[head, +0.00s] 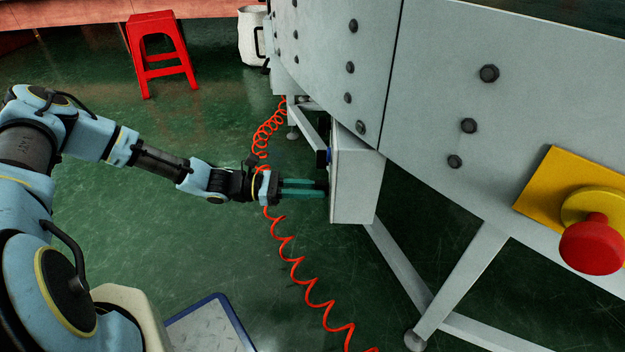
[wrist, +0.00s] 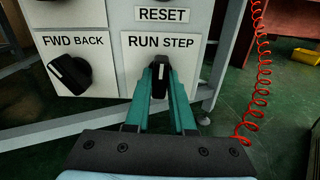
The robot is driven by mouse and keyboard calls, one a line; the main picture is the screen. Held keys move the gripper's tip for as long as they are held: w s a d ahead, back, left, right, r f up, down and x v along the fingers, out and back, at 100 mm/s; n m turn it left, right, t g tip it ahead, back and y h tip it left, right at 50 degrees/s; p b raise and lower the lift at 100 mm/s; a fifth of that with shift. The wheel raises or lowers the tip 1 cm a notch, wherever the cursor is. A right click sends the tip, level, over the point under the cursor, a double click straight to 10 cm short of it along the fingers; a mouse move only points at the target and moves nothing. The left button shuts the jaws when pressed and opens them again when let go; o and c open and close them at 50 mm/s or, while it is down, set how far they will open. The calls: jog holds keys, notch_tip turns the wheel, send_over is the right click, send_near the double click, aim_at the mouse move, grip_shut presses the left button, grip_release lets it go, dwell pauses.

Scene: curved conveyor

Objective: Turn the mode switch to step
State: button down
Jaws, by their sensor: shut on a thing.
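The mode switch is a black knob (wrist: 160,82) below the "RUN STEP" label (wrist: 161,42) on a white panel. My gripper (wrist: 160,74) is shut on this knob in the wrist view, one teal finger on each side. The knob's white mark stands roughly upright; its exact angle is hard to tell, since the fingers hide its sides. In the head view, my gripper (head: 322,188) reaches the face of the control box (head: 356,180) from the left; the knob is hidden there.
A "FWD BACK" knob (wrist: 68,74) sits left of the mode switch, and a "RESET" label (wrist: 161,15) is above. A coiled orange hose (head: 290,258) hangs close by my gripper. A red stop button (head: 592,246) is at right, and a red stool (head: 160,52) stands behind.

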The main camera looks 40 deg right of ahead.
jog(key=m+p, duration=0.2)
jog(key=m, duration=0.3)
jog(key=shift+m+p, duration=0.3)
dwell(0.4)
jog(key=c, duration=0.8)
grip_release()
jog(key=shift+o, duration=0.2)
jog(key=shift+w+a, duration=0.1)
jog(key=p+v, duration=0.1)
jog(key=v, duration=0.9)
jog(key=shift+w+a+p, duration=0.2)
jog(key=shift+p, duration=0.2)
jog(key=shift+a, duration=0.1)
